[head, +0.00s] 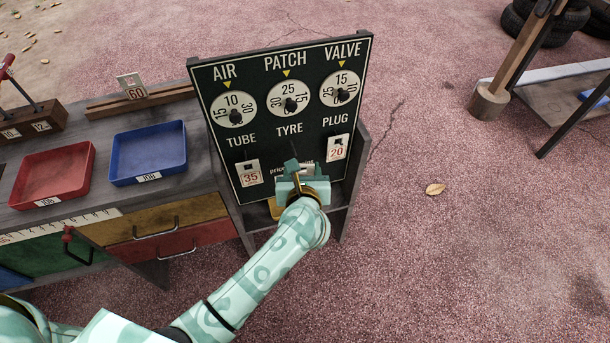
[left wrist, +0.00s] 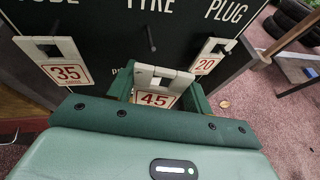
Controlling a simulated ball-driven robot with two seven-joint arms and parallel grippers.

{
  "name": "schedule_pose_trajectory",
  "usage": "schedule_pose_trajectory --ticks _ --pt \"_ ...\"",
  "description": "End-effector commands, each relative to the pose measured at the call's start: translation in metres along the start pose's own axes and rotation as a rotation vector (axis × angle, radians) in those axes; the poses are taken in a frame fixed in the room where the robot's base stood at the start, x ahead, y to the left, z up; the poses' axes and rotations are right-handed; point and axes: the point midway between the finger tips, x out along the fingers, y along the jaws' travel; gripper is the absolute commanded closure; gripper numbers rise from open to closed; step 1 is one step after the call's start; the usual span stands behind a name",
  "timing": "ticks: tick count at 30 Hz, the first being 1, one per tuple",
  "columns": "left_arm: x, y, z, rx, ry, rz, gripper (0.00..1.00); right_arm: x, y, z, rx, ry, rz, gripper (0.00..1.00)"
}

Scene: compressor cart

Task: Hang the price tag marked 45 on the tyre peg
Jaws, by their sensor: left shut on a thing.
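My left gripper (head: 296,184) is in front of the lower middle of the black price board (head: 251,76), under the word TYRE. It is shut on the white price tag marked 45 (left wrist: 155,98), which stands upright between the fingers in the left wrist view. The tag's slot is at its upper end. The dark tyre peg (left wrist: 151,40) sticks out bare from the board, above the tag in that view and apart from it. In the head view the gripper hides most of the tag. My right gripper is not in view.
Tag 35 (head: 250,173) hangs under TUBE and tag 20 (head: 337,149) under PLUG, either side of the gripper. A tag marked 60 (head: 132,87) stands in a wooden rack on the bench. Red (head: 53,174) and blue (head: 148,154) trays lie left.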

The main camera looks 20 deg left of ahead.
Motion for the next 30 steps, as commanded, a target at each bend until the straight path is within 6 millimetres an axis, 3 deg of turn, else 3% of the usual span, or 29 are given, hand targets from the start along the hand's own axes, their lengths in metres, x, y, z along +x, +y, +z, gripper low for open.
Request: schedule_pose_trajectory --ticks 30 --pt "0.066 0.019 0.015 0.001 0.001 0.002 0.71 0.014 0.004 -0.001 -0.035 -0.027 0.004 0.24"
